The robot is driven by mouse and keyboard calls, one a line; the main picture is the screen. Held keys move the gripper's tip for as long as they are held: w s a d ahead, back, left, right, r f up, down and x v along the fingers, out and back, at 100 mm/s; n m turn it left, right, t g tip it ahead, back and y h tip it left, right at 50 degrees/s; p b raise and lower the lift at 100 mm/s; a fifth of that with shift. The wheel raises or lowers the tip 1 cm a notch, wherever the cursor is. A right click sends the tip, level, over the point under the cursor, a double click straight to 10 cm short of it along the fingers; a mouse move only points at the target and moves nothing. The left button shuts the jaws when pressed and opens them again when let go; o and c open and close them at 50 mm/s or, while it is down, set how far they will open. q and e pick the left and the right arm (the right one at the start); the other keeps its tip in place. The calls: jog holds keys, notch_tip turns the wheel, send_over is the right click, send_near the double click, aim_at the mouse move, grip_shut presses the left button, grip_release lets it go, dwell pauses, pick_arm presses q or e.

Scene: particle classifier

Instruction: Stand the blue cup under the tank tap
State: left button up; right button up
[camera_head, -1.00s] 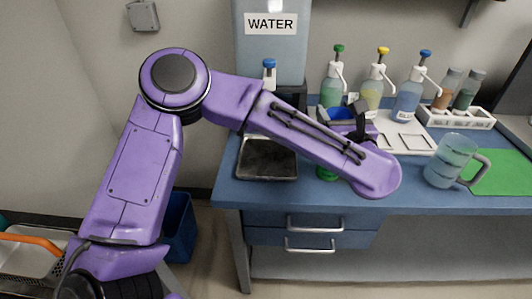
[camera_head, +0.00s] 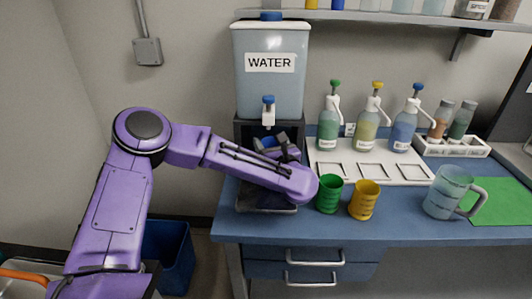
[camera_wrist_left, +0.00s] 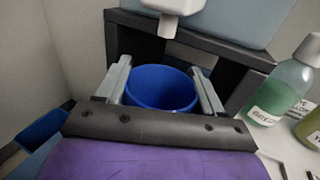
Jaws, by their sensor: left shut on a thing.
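The blue cup (camera_wrist_left: 160,88) is upright between the two fingers of my left gripper (camera_wrist_left: 165,85) in the left wrist view. My left gripper is shut on it. In the head view the cup (camera_head: 268,143) shows only in part behind my left gripper (camera_head: 274,145) and arm. The white tap (camera_head: 268,113) with a blue top sits on the front of the water tank (camera_head: 270,72). In the left wrist view the tap spout (camera_wrist_left: 168,28) is above and slightly beyond the cup. The cup's base is hidden. My right gripper is not in view.
A green cup (camera_head: 328,194) and a yellow cup (camera_head: 364,200) stand right of my left arm. A dark tray (camera_head: 268,207) lies below the tap. A clear jug (camera_head: 445,192) is further right.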

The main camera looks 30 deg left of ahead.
pick_arm(q)
jog(key=f, duration=0.1)
jog(key=a+f, duration=0.1)
jog(key=f, duration=0.2)
jog(key=shift+w+a+f, duration=0.1)
jog(key=shift+a+f, duration=0.1)
jog(key=shift+a, duration=0.1)
jog(key=shift+f, duration=0.25)
jog(key=shift+f, duration=0.2)
jog(key=o, duration=1.2)
jog(key=shift+c, duration=0.2)
jog(key=shift+r, duration=0.1)
